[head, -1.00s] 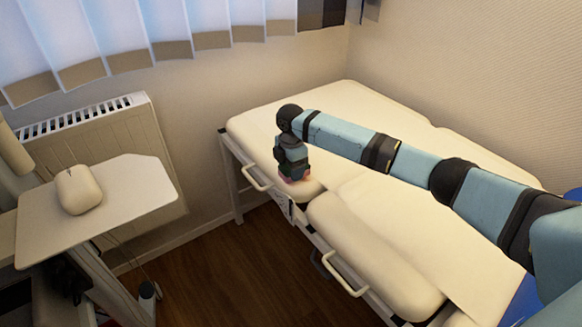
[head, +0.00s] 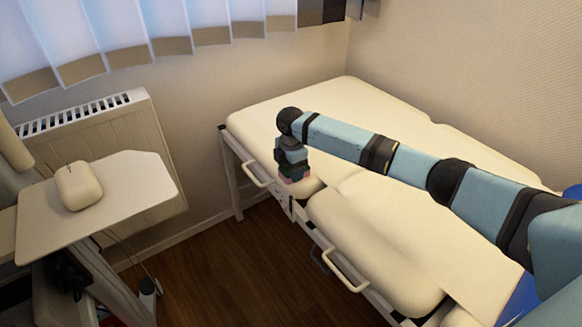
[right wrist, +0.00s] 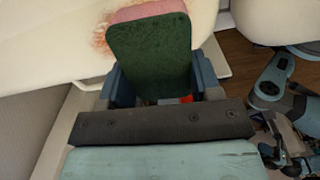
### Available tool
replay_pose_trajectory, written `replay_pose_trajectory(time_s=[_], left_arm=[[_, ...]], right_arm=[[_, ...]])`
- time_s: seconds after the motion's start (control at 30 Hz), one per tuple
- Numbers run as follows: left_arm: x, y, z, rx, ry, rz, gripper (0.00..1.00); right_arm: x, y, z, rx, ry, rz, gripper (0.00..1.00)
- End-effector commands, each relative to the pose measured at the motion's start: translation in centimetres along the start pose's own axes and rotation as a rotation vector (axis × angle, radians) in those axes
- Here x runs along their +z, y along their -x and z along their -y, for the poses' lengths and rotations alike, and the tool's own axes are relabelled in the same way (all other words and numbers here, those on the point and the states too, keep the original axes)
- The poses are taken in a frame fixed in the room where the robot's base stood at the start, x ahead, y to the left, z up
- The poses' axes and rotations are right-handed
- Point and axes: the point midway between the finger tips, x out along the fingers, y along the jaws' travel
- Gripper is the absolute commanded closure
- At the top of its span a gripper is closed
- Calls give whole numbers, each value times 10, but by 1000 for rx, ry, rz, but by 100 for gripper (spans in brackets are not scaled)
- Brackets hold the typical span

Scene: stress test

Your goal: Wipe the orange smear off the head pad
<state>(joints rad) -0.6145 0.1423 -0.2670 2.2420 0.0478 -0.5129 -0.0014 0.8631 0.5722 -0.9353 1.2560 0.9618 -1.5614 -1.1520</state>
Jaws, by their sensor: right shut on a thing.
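The cream head pad (head: 313,188) is the small pad at the near edge of the couch. My right gripper (head: 293,173) points down over it, shut on a sponge (head: 297,180). In the right wrist view the sponge (right wrist: 150,55) shows a dark green face and a pink edge, between the fingers of my right gripper (right wrist: 155,85). The sponge looks low at the pad; firm contact cannot be told. An orange-red smear (right wrist: 102,36) shows on the cream surface just left of the sponge, and the sponge hides part of that area.
The long couch (head: 290,105) has another raised pad (head: 370,245) to the right of the head pad. White handles (head: 345,272) stick out along its near side. A trolley top (head: 130,190) with a cream rounded object (head: 78,186) stands at left, with floor between.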

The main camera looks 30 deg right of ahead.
Motion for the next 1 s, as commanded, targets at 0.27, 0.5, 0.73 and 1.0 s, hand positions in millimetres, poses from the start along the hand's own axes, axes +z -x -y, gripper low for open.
replay_pose_trajectory(time_s=[0.27, 0.5, 0.73, 1.0], left_arm=[[-5, 2, -1, 0, 0, 0, 48], [-13, 7, -2, 0, 0, 0, 48], [-15, 8, -2, 1, 0, 0, 48], [-10, 5, -1, 0, 0, 0, 48]], right_arm=[[8, 2, 0, -1, -1, 1, 61], [30, 2, -2, 0, -2, 0, 61], [40, 0, -3, 0, 1, 0, 61], [39, -4, -18, 0, 0, 1, 61]])
